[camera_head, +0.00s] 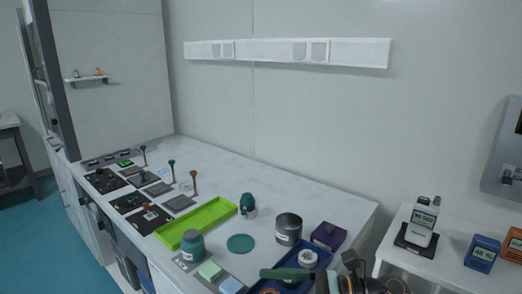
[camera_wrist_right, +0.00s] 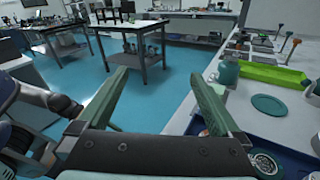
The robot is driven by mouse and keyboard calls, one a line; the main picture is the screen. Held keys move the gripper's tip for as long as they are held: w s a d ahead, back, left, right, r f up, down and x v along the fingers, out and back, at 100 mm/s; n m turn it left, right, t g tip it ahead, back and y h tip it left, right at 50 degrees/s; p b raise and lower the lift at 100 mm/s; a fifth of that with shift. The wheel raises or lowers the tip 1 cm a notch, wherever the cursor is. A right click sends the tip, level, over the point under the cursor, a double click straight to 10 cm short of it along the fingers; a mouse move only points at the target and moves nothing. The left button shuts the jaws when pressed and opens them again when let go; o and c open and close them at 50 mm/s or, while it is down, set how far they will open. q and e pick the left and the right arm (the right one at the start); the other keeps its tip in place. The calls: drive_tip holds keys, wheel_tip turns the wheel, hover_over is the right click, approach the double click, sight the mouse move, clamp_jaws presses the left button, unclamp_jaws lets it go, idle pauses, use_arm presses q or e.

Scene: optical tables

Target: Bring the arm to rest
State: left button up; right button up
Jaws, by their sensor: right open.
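My right gripper (camera_wrist_right: 155,74) shows its two long green fingers spread apart in the right wrist view, with nothing between them. In the head view one green finger (camera_head: 285,273) shows at the bottom, over the near part of the blue tray (camera_head: 323,271). The rest of my right arm is mostly cut off by the lower edge there. Through the wrist camera, the fingers point out over the floor, with the bench (camera_wrist_right: 297,104) on the right. My left gripper is in neither view.
By the blue tray stand a steel pot (camera_head: 289,230) and a purple box (camera_head: 328,236). A teal jar (camera_head: 192,247), teal disc (camera_head: 240,243) and green tray (camera_head: 197,226) lie left. Far tables (camera_wrist_right: 140,70) stand across the open blue floor (camera_wrist_right: 75,75).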

drive_tip(key=d+f+m+t+h+p, duration=0.1)
drive_tip(key=d+f+m+t+h, duration=0.3)
drive_tip(key=m, duration=0.7)
drive_tip(key=d+f+m+t+h, duration=0.1)
drive_tip(key=f+m+t, duration=0.3)
drive_tip(key=m, duration=0.6)
drive_tip(key=d+f+m+t+h+p, duration=0.1)
drive_tip(key=d+f+m+t+h, duration=0.15)
drive_tip(key=m+t, duration=0.6)
drive_tip(key=s+d+f+m+g+h, duration=0.3)
drive_tip(key=s+f+m+g, duration=0.1)
drive_tip(key=s+f+m, duration=0.4)
drive_tip(key=s+d+f+m+g+h, duration=0.4)
drive_tip(key=s+f+m, duration=0.3)
drive_tip(key=f+m, duration=0.2)
drive_tip(key=shift+s+f+m+g+p, duration=0.35)
drive_tip(key=shift+m+g+p, duration=0.1)
drive_tip(key=shift+m, duration=0.3)
